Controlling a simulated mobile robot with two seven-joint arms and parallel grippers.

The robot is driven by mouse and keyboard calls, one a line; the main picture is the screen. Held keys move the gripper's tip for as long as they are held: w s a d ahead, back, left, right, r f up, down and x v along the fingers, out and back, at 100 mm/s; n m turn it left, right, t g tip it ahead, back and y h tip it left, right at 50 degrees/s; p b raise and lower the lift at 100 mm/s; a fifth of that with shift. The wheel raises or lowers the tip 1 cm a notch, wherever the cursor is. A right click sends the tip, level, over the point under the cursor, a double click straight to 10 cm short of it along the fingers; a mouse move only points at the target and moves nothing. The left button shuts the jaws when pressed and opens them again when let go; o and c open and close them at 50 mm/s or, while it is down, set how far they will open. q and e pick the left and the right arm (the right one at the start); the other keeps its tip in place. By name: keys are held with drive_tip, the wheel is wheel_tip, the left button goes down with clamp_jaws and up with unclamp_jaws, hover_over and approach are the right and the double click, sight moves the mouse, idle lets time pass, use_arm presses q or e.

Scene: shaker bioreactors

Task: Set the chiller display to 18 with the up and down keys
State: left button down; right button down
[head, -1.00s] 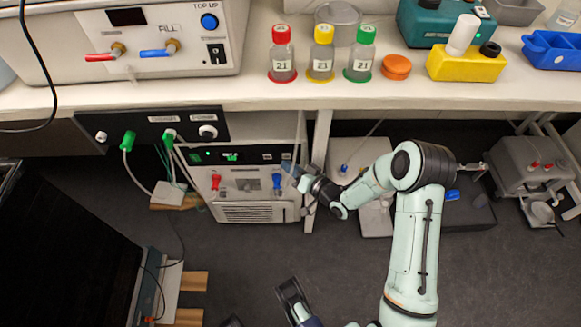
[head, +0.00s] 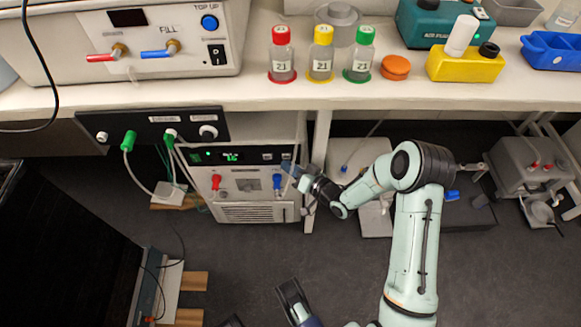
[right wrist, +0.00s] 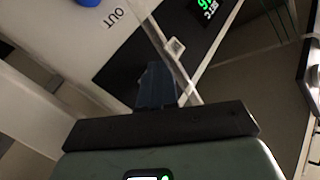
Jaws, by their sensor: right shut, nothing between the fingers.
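The chiller (head: 258,213) stands under the bench with a dark front panel. Its green display (head: 231,157) seems to read 16, but the digits are small; in the right wrist view the display (right wrist: 207,4) is upside down and cut by the top edge. Two small pale keys, one on the left (head: 268,156) and one on the right (head: 285,156), sit right of the display. My right gripper (head: 291,170) is shut and empty, just in front of the panel's right end. In the wrist view its dark fingertips (right wrist: 156,72) are close to one pale key (right wrist: 175,47); contact cannot be told.
A bench leg (head: 318,170) stands right of the chiller. Cables hang from the black socket panel (head: 150,124) at left. The bench above holds bottles.

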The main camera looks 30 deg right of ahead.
drive_tip(key=shift+w+d+r+t, duration=0.3)
drive_tip(key=shift+w+d+r, duration=0.2)
drive_tip(key=shift+w, duration=0.15)
use_arm(q)
drive_tip(key=shift+w+r+p, duration=0.1)
drive_tip(key=shift+r+p, duration=0.75)
drive_tip(key=shift+p, duration=0.05)
use_arm(e)
drive_tip(key=shift+s+a+f, duration=0.15)
drive_tip(key=shift+s+a, duration=0.35)
drive_tip(key=shift+s, duration=0.3)
drive_tip(key=shift+s+a+f, duration=0.1)
drive_tip(key=shift+s+a, duration=0.4)
drive_tip(key=shift+s, duration=0.25)
drive_tip(key=shift+s+a+f, duration=0.15)
drive_tip(key=shift+s+a, duration=0.35)
drive_tip(key=shift+s, duration=0.3)
